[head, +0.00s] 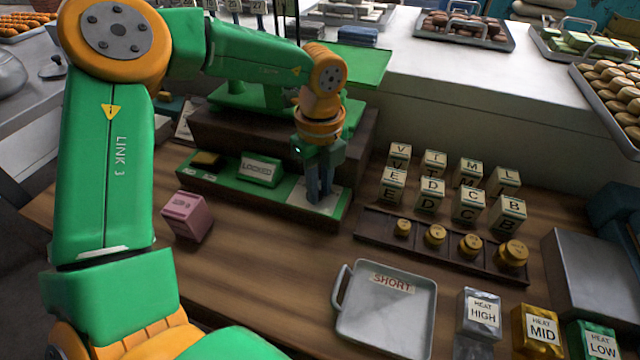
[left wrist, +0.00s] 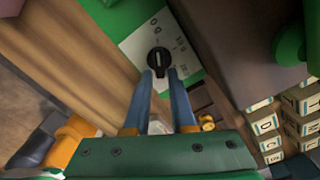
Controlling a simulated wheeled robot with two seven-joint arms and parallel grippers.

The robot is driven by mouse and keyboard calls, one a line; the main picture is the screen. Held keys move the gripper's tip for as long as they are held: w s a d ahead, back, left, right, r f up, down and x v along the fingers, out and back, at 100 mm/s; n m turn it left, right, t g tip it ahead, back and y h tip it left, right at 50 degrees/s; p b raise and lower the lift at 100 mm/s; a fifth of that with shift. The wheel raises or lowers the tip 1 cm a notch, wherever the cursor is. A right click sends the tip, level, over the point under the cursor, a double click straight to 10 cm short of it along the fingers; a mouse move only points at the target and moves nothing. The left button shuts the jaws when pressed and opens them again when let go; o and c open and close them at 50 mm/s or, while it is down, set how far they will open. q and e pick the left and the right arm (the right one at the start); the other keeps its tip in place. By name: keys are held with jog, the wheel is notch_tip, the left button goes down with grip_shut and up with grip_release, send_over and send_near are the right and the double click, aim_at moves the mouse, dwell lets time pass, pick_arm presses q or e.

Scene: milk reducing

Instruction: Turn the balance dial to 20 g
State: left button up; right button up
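The balance dial (left wrist: 158,60) is a round black knob with a pale line across it, on a white marked plate (left wrist: 140,45). In the left wrist view a "0 g" mark shows near the top; the smaller marks at the right are hard to read. In the head view the fingers hide the knob on the plate (head: 300,198). My left gripper (head: 320,196) points down over the plate. In the left wrist view its two blue fingers (left wrist: 160,76) are apart, with tips at the knob's near edge; I cannot tell whether they touch it. My right gripper is not in view.
A "LOCKED" sign (head: 260,168) stands on the green strip left of the dial. A pink block (head: 186,215) is at the front left. Lettered blocks (head: 430,195), brass weights (head: 435,236) and a "SHORT" tray (head: 386,310) lie to the right. Bare wood shows in front.

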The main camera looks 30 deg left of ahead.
pick_arm(q)
grip_shut()
